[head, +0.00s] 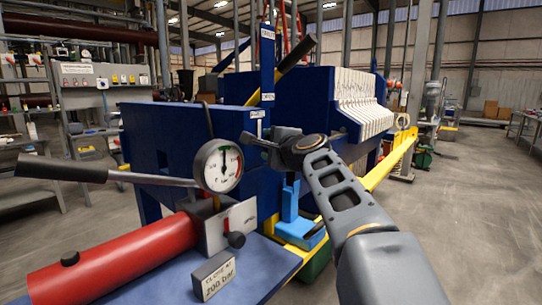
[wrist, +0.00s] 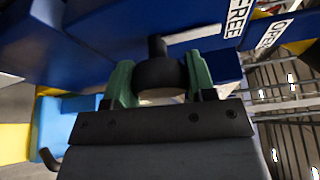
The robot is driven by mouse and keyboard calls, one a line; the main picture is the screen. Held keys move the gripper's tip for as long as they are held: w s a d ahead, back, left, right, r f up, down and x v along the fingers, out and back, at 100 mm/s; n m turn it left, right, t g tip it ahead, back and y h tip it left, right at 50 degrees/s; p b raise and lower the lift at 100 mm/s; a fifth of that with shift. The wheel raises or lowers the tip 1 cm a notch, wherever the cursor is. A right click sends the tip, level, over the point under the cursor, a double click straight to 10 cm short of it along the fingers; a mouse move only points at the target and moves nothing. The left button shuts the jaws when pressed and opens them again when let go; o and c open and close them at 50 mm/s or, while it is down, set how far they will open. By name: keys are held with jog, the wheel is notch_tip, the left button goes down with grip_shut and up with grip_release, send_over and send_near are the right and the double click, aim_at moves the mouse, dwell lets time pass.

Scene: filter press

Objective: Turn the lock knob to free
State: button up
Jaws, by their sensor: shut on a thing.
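The lock knob (wrist: 160,76) is round and black with a short stem, on the dark blue press body in the wrist view. My gripper (wrist: 161,82) has its two green fingers on either side of the knob and is shut on it. A white FREE label (wrist: 239,17) is to the upper right of the knob, with part of another label (wrist: 272,33) beyond it. In the head view my gripper (head: 262,146) is at the near corner of the blue press (head: 190,135). The knob is hidden there by my gripper and wrist.
A pressure gauge (head: 218,165) and a long lever with a black grip (head: 62,169) stand left of my gripper. A red cylinder (head: 115,255) and a "200 bar" sign (head: 214,275) are below. A yellow rail (head: 390,161) runs behind my arm.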

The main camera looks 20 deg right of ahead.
dwell(0.6)
jog(key=o, duration=0.9)
jog(key=s+b, duration=0.1)
jog(key=s, duration=0.3)
jog(key=s+b, duration=0.1)
jog(key=s, duration=0.4)
jog(key=s+b, duration=0.1)
jog(key=s, duration=0.3)
jog(key=shift+s+d+r+b, duration=0.3)
jog(key=shift+s+r+b, duration=0.05)
